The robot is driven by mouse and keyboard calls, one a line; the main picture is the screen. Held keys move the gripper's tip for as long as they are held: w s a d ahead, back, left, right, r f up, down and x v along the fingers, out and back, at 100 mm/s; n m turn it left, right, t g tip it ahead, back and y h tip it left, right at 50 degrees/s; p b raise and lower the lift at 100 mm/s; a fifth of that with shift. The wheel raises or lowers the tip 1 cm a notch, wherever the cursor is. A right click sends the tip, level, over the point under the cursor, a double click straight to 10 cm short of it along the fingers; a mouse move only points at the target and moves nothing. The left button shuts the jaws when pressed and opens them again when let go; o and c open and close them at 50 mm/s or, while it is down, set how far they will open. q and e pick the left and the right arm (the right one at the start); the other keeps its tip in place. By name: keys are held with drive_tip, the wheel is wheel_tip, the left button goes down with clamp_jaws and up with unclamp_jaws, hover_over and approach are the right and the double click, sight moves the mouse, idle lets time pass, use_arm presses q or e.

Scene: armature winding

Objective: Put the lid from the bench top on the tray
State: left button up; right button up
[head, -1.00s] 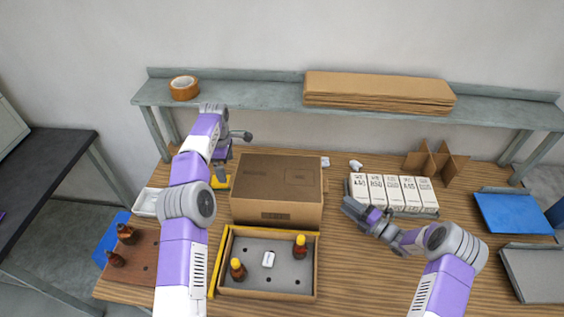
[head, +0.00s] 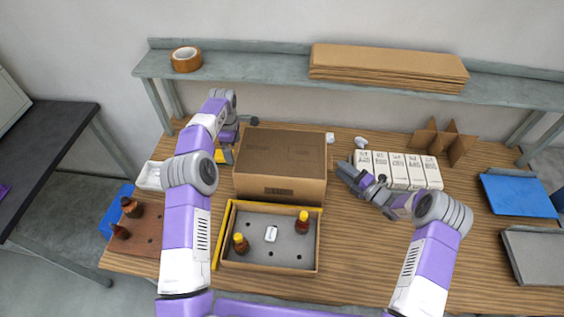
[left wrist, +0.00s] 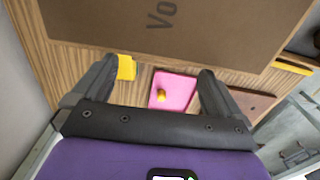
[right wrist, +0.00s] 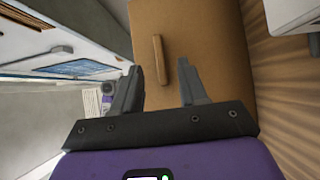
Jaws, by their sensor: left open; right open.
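A brown cardboard lid (head: 290,147), shaped like a closed box, sits on the bench top behind the shallow tray (head: 318,245). The tray holds two brown bottles (head: 302,224) with yellow caps and a small white item (head: 271,234). My left gripper (head: 230,148) is at the lid's left side, partly hidden by my arm. Its open jaws (left wrist: 150,90) are empty, with the lid's lettered face (left wrist: 180,25) beyond them. My right gripper (head: 345,172) is just right of the lid, open and empty. Its jaws (right wrist: 158,90) face a brown cardboard face (right wrist: 200,50).
White cartons (head: 395,168) and a cardboard divider (head: 443,140) stand to the right. A shelf (head: 260,85) with a tape roll (head: 186,59) and flat cardboard (head: 388,66) runs behind. A blue tray (head: 518,195) lies far right.

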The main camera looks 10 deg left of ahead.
sight(234, 154)
use_arm(q)
drive_tip(key=shift+f, duration=2.75)
use_arm(e)
drive_tip(key=shift+x, duration=1.75)
use_arm(q)
drive_tip(key=shift+c, duration=0.2)
use_arm(e)
drive_tip(key=shift+d, duration=0.1)
use_arm(q)
drive_tip(key=c, duration=0.7)
use_arm(e)
drive_tip(key=c, duration=0.7)
use_arm(q)
drive_tip(key=c, duration=0.4)
use_arm(e)
clamp_jaws()
use_arm(q)
drive_tip(key=shift+o, duration=0.2)
drive_tip(key=shift+w, duration=0.1)
